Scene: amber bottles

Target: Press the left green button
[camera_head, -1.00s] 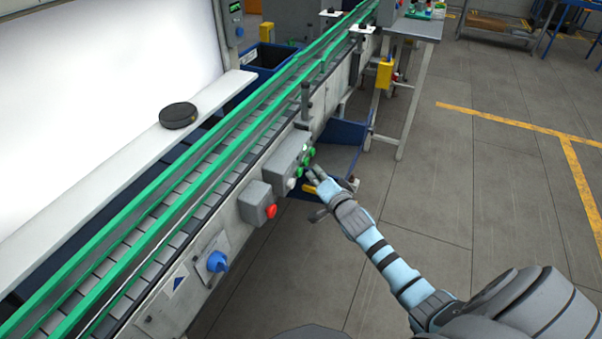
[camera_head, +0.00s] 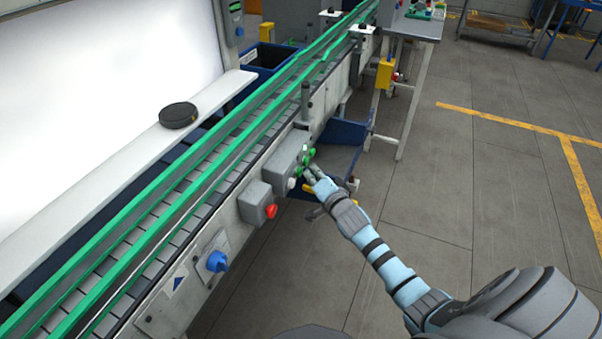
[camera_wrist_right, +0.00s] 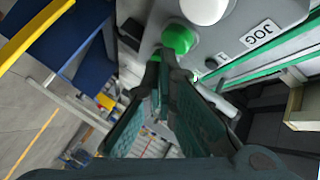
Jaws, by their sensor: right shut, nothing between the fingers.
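Several green buttons sit on the grey control box (camera_head: 284,160) on the side of the conveyor. The leftmost green button (camera_head: 298,172) shows in the head view, beside a white button (camera_head: 291,183). My right gripper (camera_head: 310,171) is shut and empty, with its fingertips close to the green buttons. In the right wrist view a green button (camera_wrist_right: 178,38) lies just beyond the fingertips of my gripper (camera_wrist_right: 160,62). I cannot tell whether they touch it. My left gripper is not in view.
A grey box with a red button (camera_head: 271,211) and a blue knob (camera_head: 217,261) are lower left on the conveyor side. A label reading JOG (camera_wrist_right: 262,34) is near the buttons. A blue bin (camera_head: 343,133) stands behind my gripper.

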